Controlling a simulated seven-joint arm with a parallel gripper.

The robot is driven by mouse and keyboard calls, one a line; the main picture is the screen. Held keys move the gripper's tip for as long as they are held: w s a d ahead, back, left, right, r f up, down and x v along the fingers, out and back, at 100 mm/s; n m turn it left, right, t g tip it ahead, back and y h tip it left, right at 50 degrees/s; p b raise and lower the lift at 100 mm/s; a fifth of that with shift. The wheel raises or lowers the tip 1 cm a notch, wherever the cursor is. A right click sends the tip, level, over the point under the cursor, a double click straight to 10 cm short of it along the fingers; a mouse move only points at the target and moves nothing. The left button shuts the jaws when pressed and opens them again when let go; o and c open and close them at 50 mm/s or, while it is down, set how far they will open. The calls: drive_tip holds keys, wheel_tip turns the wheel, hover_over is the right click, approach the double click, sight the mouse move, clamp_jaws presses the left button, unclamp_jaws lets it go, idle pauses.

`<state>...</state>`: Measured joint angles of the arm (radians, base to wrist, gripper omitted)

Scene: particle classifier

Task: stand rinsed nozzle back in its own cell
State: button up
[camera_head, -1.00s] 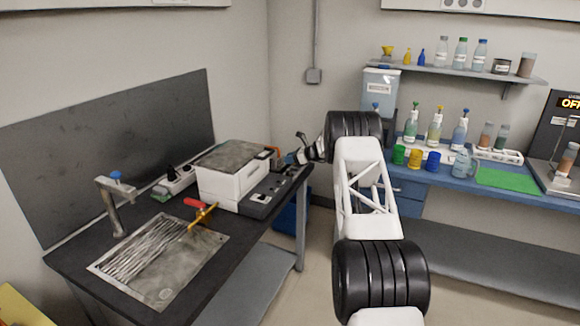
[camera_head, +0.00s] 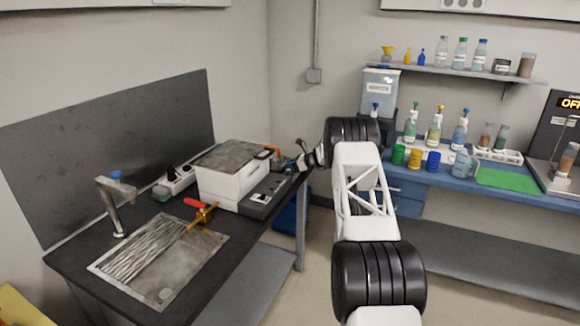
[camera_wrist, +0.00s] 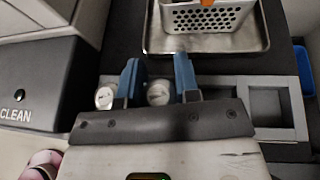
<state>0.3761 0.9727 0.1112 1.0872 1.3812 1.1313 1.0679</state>
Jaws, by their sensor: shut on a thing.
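In the wrist view my gripper (camera_wrist: 158,76) has two blue fingers, one on each side of a pale, round-ended nozzle (camera_wrist: 158,93). It is shut on this nozzle. The fingers stand over a grey rack (camera_wrist: 225,84) with square cells. A similar round-ended piece (camera_wrist: 104,97) is just left of the left finger. A cell right of the gripper (camera_wrist: 265,105) looks empty. I cannot tell how deep the held nozzle sits, as my gripper body hides the near side. In the head view my gripper (camera_head: 303,160) is small at the far end of the dark bench.
A metal tray (camera_wrist: 160,42) with a perforated basket (camera_wrist: 205,18) lies just beyond the rack. A dark unit marked CLEAN (camera_wrist: 30,85) is at left. In the head view a white box (camera_head: 235,185), sink (camera_head: 165,280) and tap (camera_head: 117,205) share the bench.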

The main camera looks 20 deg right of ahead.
drive_tip(key=shift+f, duration=0.25)
drive_tip(key=shift+s+f, duration=0.1)
drive_tip(key=shift+f, duration=0.45)
drive_tip(key=o, duration=0.7)
drive_tip(key=shift+f, duration=0.1)
drive_tip(key=shift+s+f, duration=0.1)
drive_tip(key=shift+f, duration=0.1)
drive_tip(key=shift+a, duration=0.1)
drive_tip(key=shift+r, duration=0.45)
drive_tip(key=v, duration=0.4)
drive_tip(key=r+v, duration=0.1)
drive_tip(key=v, duration=0.7)
drive_tip(key=shift+w+r, duration=0.25)
drive_tip(key=shift+r, duration=0.15)
